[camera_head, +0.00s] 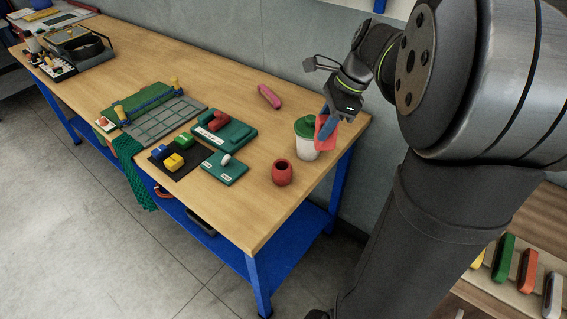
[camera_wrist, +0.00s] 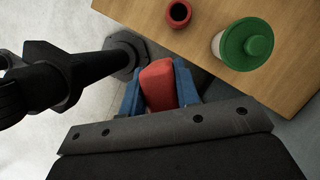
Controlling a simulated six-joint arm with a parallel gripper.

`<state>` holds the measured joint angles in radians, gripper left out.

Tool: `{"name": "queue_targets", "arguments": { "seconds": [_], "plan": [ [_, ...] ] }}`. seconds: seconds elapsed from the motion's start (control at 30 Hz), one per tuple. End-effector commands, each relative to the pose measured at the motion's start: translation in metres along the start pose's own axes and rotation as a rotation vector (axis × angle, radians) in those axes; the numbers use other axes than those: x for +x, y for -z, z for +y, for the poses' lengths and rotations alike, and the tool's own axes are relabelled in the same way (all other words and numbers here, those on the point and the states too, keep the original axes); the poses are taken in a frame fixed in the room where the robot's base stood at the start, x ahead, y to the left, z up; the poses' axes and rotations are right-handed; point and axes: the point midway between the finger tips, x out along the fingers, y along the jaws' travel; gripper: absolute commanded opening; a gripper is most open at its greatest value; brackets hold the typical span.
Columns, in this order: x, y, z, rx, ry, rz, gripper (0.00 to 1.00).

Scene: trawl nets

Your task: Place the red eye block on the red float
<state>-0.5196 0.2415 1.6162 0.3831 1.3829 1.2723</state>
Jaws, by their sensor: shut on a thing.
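My gripper (camera_head: 325,128) has blue fingers and is shut on a red block, likely the red eye block (camera_head: 327,131). In the wrist view the red block (camera_wrist: 158,85) sits between the blue fingers (camera_wrist: 160,90), over the floor past the table edge. I cannot tell for sure which thing is the red float: a long pinkish-red piece (camera_head: 268,96) lies at the back of the table, and a red piece (camera_head: 218,121) rests on a green tray.
A white cup with green lid (camera_head: 305,138) stands beside my gripper. A round red pot (camera_head: 282,173) is in front. A dark mat (camera_head: 180,160) with small coloured blocks, a teal plate (camera_head: 224,170) and a net frame (camera_head: 155,110) lie left. The table's front right is clear.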

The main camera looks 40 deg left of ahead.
Motion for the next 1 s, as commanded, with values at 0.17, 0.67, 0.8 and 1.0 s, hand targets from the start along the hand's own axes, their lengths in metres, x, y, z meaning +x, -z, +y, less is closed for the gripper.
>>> {"name": "queue_targets", "arguments": {
  "seconds": [0.17,0.67,0.8,1.0],
  "plan": [
    [-0.004,-0.001,-0.004,-0.055,-0.023,-0.008,0.03],
    [0.086,-0.064,-0.042,-0.057,-0.024,-0.008,0.03],
    [0.095,-0.07,-0.045,-0.055,-0.021,-0.008,0.03],
    [0.113,-0.063,-0.046,-0.052,-0.024,-0.008,0.03]
  ]
}}
